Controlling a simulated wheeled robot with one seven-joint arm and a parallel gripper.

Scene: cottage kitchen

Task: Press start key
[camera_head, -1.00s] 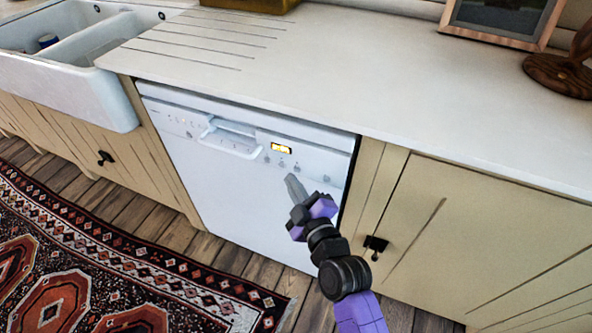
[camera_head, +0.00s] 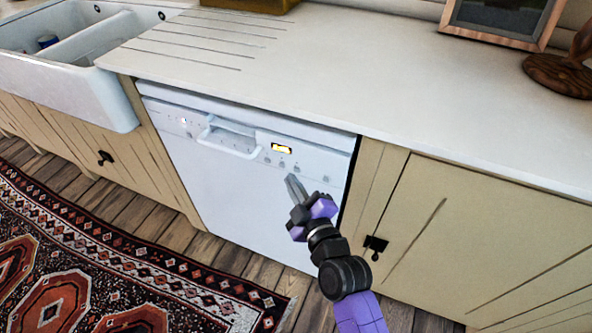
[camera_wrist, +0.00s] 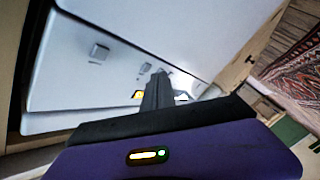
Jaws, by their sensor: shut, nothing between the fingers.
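A white dishwasher (camera_head: 232,190) is built in under the counter, with its door closed. Its control panel has a lit yellow display (camera_head: 281,148) and several small keys (camera_head: 283,164) below and right of it. I cannot read which one is the start key. My gripper (camera_head: 291,180) is shut and empty, its tips in front of the door just below these keys; contact cannot be told.
A pale counter (camera_head: 400,95) runs above the dishwasher. A white sink (camera_head: 75,95) is at the left. A cream cupboard (camera_head: 500,240) with a dark knob (camera_head: 375,245) is at the right. A patterned rug (camera_head: 90,270) lies on the wooden floor.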

